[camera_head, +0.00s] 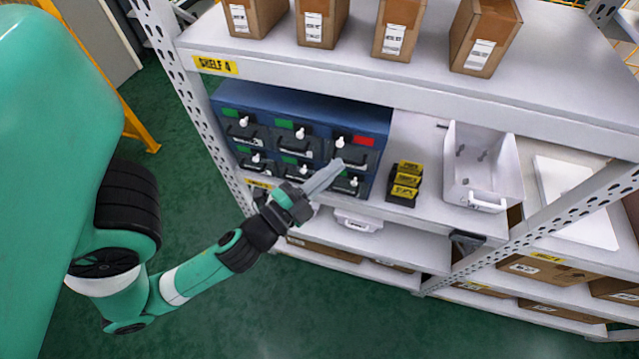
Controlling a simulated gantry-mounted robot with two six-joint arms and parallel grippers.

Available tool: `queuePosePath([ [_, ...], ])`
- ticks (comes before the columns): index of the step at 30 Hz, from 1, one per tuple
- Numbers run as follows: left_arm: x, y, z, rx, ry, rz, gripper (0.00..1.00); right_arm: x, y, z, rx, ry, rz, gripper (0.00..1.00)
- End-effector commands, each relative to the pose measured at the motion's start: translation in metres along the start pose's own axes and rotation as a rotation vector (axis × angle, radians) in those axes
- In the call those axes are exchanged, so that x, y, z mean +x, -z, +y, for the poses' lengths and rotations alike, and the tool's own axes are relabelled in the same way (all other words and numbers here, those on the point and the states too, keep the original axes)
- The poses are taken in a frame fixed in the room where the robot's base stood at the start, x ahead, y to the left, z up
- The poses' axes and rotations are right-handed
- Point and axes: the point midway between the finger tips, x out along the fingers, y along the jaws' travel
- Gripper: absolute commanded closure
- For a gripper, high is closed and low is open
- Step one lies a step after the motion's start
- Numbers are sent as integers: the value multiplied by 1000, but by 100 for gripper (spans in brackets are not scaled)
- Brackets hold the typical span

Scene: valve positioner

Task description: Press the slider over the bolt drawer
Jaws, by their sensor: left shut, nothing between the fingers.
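A blue drawer cabinet (300,103) stands on the middle shelf. It has two rows of dark drawers with black handles and white knob-like sliders. The upper right drawer has a red marker (363,141) and a white slider (339,143); the other markers that I can see are green. I cannot read which drawer is for bolts. My left gripper (339,164) is shut and empty, its fingertips in front of the right column, just below the upper right slider in the picture. It partly hides the lower right drawer. Contact cannot be told. My right gripper is not in view.
A white bin (509,170) with a front handle and a few small grey pieces stands right of the cabinet. Black blocks with yellow labels (405,186) sit between them. Brown boxes (322,22) line the shelf above. A perforated shelf post (560,212) stands at right.

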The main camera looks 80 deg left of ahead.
Motion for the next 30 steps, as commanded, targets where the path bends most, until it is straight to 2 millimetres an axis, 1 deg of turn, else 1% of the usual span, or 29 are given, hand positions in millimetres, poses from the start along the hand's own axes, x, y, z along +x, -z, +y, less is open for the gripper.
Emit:
queuePosePath([
  [5, -19, 2, -1, 4, -2, 9, 100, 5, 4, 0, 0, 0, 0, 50],
  [6, -23, 2, 1, 5, -12, 6, 100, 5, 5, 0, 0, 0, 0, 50],
  [12, -38, 1, 1, 3, -7, 5, 100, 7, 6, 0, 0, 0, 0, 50],
  [17, -41, 1, -1, 1, 1, 6, 100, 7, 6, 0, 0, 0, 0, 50],
  [30, -41, 1, -1, 0, 2, 6, 100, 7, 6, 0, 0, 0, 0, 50],
])
